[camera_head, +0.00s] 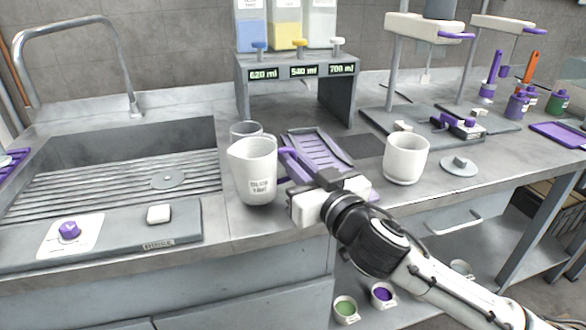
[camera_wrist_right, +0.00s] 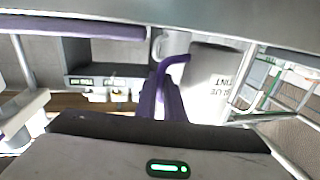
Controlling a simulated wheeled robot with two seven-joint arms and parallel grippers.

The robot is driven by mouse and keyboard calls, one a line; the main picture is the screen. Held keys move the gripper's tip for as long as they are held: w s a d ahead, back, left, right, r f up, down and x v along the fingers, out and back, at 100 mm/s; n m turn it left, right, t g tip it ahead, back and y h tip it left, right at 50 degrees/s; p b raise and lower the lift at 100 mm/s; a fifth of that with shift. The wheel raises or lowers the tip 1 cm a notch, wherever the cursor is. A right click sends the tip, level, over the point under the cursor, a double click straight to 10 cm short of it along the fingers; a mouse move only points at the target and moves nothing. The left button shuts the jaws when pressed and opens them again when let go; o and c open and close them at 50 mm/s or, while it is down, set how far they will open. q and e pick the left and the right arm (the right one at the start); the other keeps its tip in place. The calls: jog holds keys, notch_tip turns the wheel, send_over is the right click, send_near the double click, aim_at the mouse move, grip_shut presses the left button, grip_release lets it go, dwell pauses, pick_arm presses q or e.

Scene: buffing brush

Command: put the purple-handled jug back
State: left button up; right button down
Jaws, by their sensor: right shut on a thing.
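The white jug (camera_head: 254,172), with dark lettering on its side, is upright near the counter's front edge, right of the sink. It also shows in the wrist view (camera_wrist_right: 212,78), where its purple handle (camera_wrist_right: 175,66) faces my gripper. My right gripper (camera_head: 290,172) reaches in from the right and is shut on the handle. The fingertips and part of the handle are hard to separate in the head view. I cannot tell whether the jug's base touches the counter. My left gripper is not in view.
A clear beaker (camera_head: 245,129) stands close behind the jug. A purple ribbed tray (camera_head: 322,148) lies below the dispenser (camera_head: 297,68) with three tanks. The sink (camera_head: 110,165) is left.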

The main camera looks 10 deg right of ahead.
jog(key=shift+f, duration=0.4)
jog(key=shift+f, duration=0.1)
jog(key=c, duration=1.9)
grip_release()
jog(key=shift+o, duration=0.2)
jog(key=v, duration=1.2)
jog(key=shift+b, duration=0.4)
